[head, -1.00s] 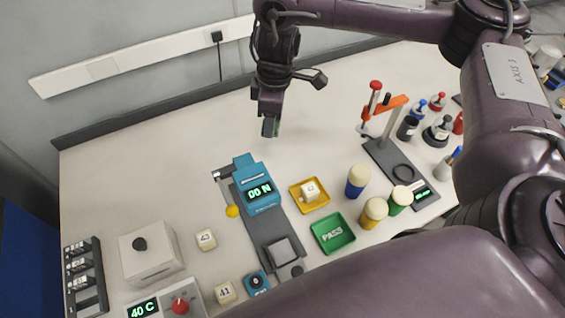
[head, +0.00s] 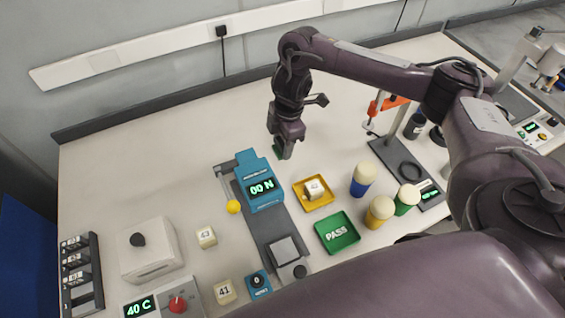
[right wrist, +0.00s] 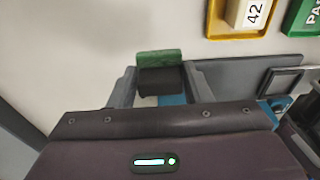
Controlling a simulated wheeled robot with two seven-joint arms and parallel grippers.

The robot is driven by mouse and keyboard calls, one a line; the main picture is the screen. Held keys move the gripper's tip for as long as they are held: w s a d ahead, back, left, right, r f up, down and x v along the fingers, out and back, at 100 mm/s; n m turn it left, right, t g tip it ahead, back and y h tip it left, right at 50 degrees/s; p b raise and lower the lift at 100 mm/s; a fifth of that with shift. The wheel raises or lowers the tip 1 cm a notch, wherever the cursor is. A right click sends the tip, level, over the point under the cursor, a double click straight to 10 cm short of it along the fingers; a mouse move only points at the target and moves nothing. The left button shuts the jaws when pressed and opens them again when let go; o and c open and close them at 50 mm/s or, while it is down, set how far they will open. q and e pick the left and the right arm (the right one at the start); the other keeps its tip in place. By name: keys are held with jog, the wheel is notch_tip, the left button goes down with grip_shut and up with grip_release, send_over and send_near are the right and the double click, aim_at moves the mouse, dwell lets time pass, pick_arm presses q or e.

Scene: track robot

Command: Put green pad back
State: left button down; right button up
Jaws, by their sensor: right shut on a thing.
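My right gripper (head: 284,150) points down above the table, behind the yellow tray and to the right of the teal force gauge. It is shut on the green pad (right wrist: 159,59), a small green block with a dark part. In the right wrist view the pad sits between the fingers; in the head view only a sliver of green shows at the fingertips. I cannot tell how high the pad is above the table. My left gripper is not in view.
The teal gauge (head: 261,186) reads 00 N on a dark rail. The yellow tray (head: 327,204) holds cube 42; the green PASS tray (head: 351,233) is empty. Cream-topped containers (head: 363,178) and an orange-armed stand (head: 401,165) are at right. The table behind the gauge is clear.

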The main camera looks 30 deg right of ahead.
aim_at(281, 168)
notch_tip(281, 168, down, 4)
jog(key=shift+b, duration=0.5)
jog(key=shift+f, duration=1.65)
jog(key=o, duration=1)
jog(key=shift+f, duration=0.15)
jog(key=shift+c, duration=0.2)
jog(key=r+p, duration=0.1)
jog(key=r, duration=0.3)
jog(key=d+r, duration=0.1)
jog(key=r, duration=0.3)
jog(key=r+p, duration=0.1)
jog(key=r, duration=0.3)
jog(key=shift+d+r+p, duration=0.15)
jog(key=shift+d+p, duration=0.05)
jog(key=shift+p, duration=0.15)
jog(key=shift+s, duration=0.1)
